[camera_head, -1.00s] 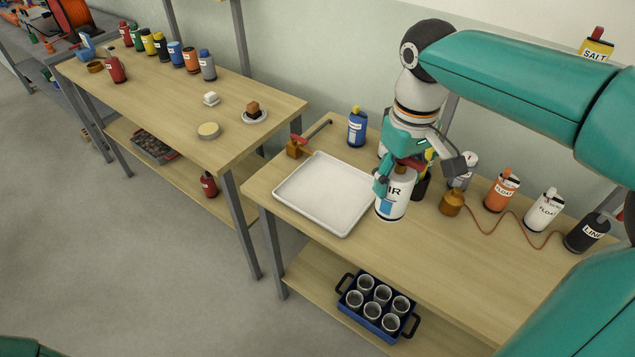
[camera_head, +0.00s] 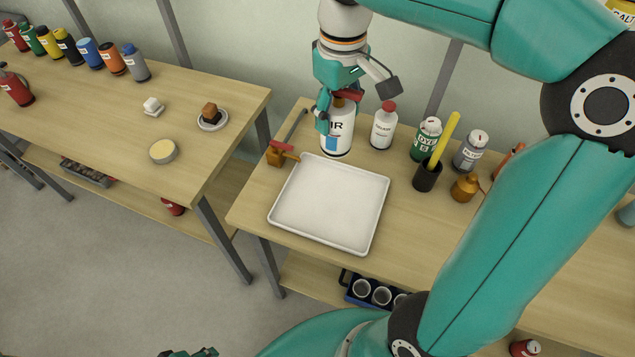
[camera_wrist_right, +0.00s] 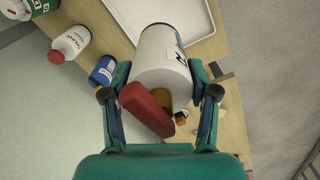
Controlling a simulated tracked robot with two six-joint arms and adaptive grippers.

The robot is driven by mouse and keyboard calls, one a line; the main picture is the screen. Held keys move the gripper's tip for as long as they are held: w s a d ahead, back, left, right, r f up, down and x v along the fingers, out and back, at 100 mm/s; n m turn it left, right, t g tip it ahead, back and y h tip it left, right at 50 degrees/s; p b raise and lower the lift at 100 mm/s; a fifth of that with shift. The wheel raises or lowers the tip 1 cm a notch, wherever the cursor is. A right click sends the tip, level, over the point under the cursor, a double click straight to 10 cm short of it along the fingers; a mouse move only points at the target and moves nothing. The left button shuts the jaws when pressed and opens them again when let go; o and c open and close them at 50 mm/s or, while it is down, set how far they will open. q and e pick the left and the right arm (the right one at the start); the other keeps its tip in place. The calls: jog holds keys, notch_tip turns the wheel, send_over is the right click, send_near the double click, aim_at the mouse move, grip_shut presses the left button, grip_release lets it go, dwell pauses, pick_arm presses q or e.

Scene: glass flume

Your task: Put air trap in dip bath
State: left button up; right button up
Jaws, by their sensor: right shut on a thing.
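The air trap, a white bottle with AIR lettering and a blue patch (camera_head: 338,131), stands roughly upright in the grip of my right gripper (camera_head: 338,98). The dip bath looks to be the shallow white tray (camera_head: 283,228) on the right-hand bench. The bottle is at the tray's far side, outside it; I cannot tell if its base touches the bench. In the right wrist view the fingers (camera_wrist_right: 164,80) are on both sides of the bottle (camera_wrist_right: 165,55), with its red part toward the palm. A teal tip at the bottom edge, perhaps my left gripper (camera_head: 190,352), is mostly cut off.
A brass piece with a red handle (camera_head: 279,153) is at the tray's left back corner. A white red-capped bottle (camera_head: 383,127), a green bottle (camera_head: 426,138) and a dark cup with a yellow rod (camera_head: 428,177) stand to the right. The tray looks empty.

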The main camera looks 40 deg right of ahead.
aim_at(335, 143)
jog(key=shift+a+f, duration=0.1)
jog(key=shift+f, duration=9.7)
jog(key=shift+f, duration=0.1)
jog(key=o, duration=1.3)
jog(key=shift+c, duration=0.2)
notch_tip(335, 143, up, 12)
jog(key=shift+r, duration=0.15)
